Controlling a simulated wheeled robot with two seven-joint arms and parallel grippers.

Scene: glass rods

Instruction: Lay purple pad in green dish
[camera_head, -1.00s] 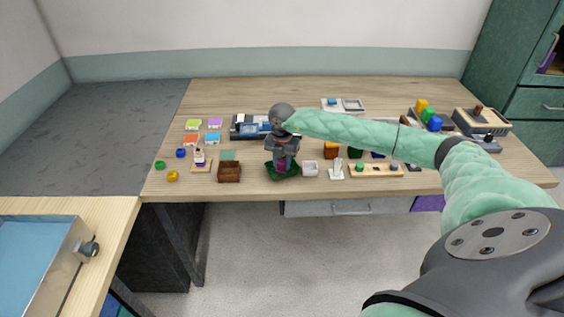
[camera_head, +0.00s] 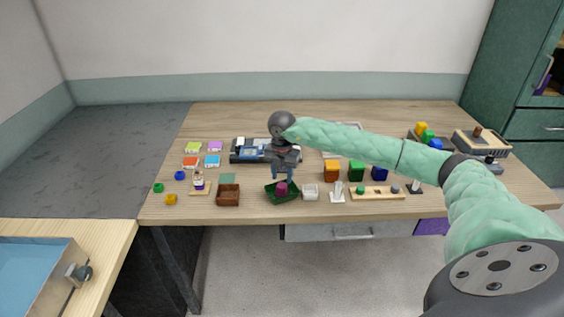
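The purple pad (camera_head: 281,188), a small magenta-purple block, rests inside the green dish (camera_head: 271,195) near the front edge of the table. My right gripper (camera_head: 282,176) points down just above the pad. Its two fingers are spread apart with a gap between them, and they look clear of the pad. My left gripper is not in view.
A brown box (camera_head: 228,195) stands left of the dish, and a white cup (camera_head: 310,192) close on its right.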

